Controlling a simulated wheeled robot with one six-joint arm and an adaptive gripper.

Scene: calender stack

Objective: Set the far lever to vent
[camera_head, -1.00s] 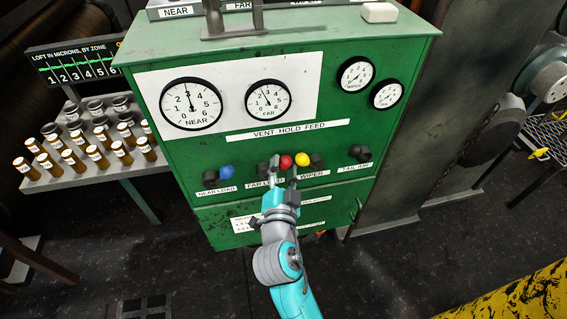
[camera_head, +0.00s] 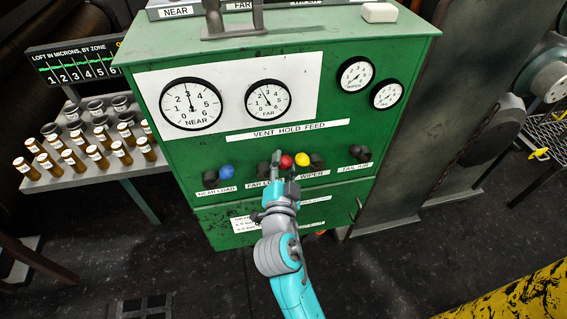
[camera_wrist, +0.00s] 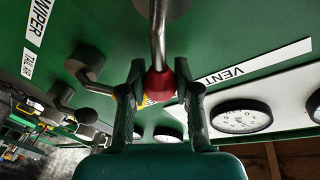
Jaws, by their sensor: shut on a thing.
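The far lever has a red knob (camera_head: 286,161) and rises from the green panel above the partly covered FAR LOAD label (camera_head: 258,184). My gripper (camera_head: 283,167) is at the knob, its fingers on either side of it. In the wrist view the red knob (camera_wrist: 159,82) sits between the two fingers of my gripper (camera_wrist: 158,92), with the metal lever rod running away from it. My gripper is shut on the knob. The VENT HOLD FEED strip (camera_head: 288,130) is above the levers.
The blue near lever knob (camera_head: 227,172) is to the left. The yellow wiper knob (camera_head: 303,159) is close on the right, with the tail air lever (camera_head: 360,153) beyond. NEAR (camera_head: 191,104) and FAR (camera_head: 268,100) gauges are above. A yellow barrier (camera_head: 520,300) stands lower right.

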